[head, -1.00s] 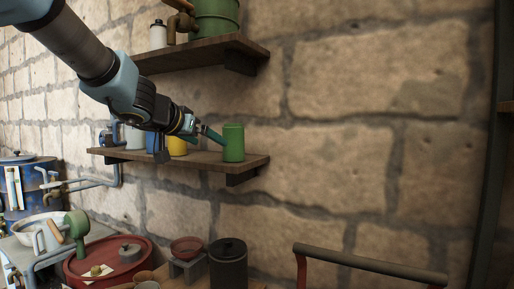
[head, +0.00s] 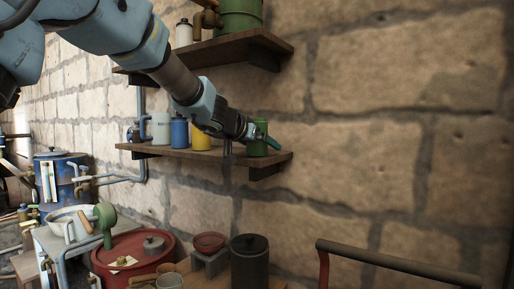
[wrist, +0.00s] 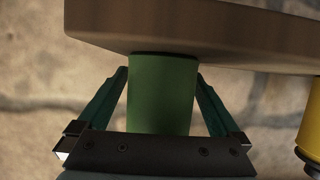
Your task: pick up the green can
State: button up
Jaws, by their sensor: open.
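The green can (head: 257,138) stands upright near the right end of the lower wooden shelf (head: 272,160). My gripper (head: 269,140) is at the can, partly in front of it. In the wrist view, the green can (wrist: 162,95) fills the space between the two teal fingers of my gripper (wrist: 161,74). The fingers are open, one on each side of the can. Their tips look close to its sides; I cannot tell whether they touch. The palm end of the gripper hides part of the can. The shelf edge (wrist: 190,40) crosses the top of the wrist view.
A yellow can (head: 201,139), a blue can (head: 179,132) and a pale can (head: 160,127) stand left on the same shelf. An upper shelf (head: 230,48) holds a green container (head: 239,16). Below are a red drum (head: 135,250) and a dark canister (head: 249,262).

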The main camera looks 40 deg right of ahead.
jog(key=shift+d, duration=0.2)
jog(key=shift+w, duration=0.1)
grip_shut()
dwell(0.6)
